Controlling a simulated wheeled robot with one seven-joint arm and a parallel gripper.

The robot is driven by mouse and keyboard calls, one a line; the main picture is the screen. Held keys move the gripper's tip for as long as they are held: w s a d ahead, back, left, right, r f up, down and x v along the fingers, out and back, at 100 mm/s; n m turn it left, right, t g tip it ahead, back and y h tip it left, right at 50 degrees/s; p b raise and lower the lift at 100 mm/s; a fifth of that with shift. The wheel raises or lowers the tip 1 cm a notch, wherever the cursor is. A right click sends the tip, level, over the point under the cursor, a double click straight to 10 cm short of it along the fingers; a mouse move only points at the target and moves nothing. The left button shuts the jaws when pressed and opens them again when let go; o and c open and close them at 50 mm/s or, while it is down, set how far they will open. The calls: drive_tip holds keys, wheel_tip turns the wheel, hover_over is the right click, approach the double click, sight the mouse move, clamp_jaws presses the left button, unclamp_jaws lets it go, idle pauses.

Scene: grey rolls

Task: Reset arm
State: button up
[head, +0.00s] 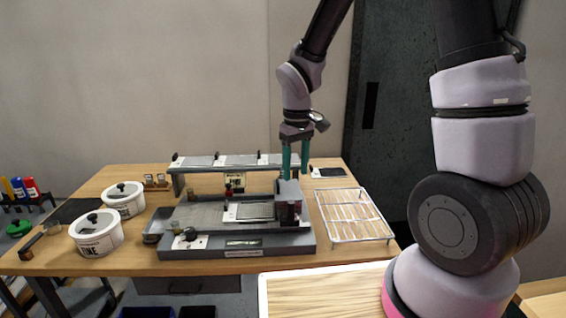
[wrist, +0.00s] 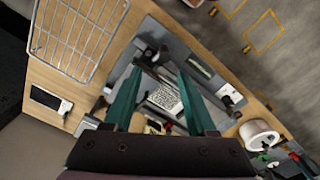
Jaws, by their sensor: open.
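My gripper (head: 295,157) hangs above the right end of the grey bench machine (head: 200,243) in the head view. Its two teal fingers point down. In the wrist view my gripper (wrist: 160,95) has its fingers apart, with nothing between the tips. Below them, a flat plate with a light patterned surface (wrist: 165,98) shows on the machine. From the head view I cannot tell the exact height of the fingertips above the machine's dark block (head: 290,205).
A wire rack (head: 355,215) lies right of the machine on the wooden table (head: 130,258). Two white lidded tubs (head: 97,240) stand at the left. A raised shelf (head: 230,166) with flat plates runs behind the machine. A light wooden board (head: 320,292) is in front.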

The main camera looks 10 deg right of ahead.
drive_tip(key=s+d+r+m+t+y, duration=0.1)
drive_tip(key=d+r+m+t, duration=0.2)
drive_tip(key=r, duration=0.4)
drive_tip(key=s+d+r+m, duration=0.2)
drive_tip(key=d+r, duration=0.3)
drive_tip(key=r, duration=0.3)
drive_tip(key=s+d+r+m+t+y, duration=0.1)
drive_tip(key=s+d+r+m+t, duration=0.3)
drive_tip(key=s+r, duration=0.5)
drive_tip(key=shift+d+r+m, duration=0.25)
drive_tip(key=shift+d+m, duration=0.35)
drive_tip(key=shift+d, duration=0.4)
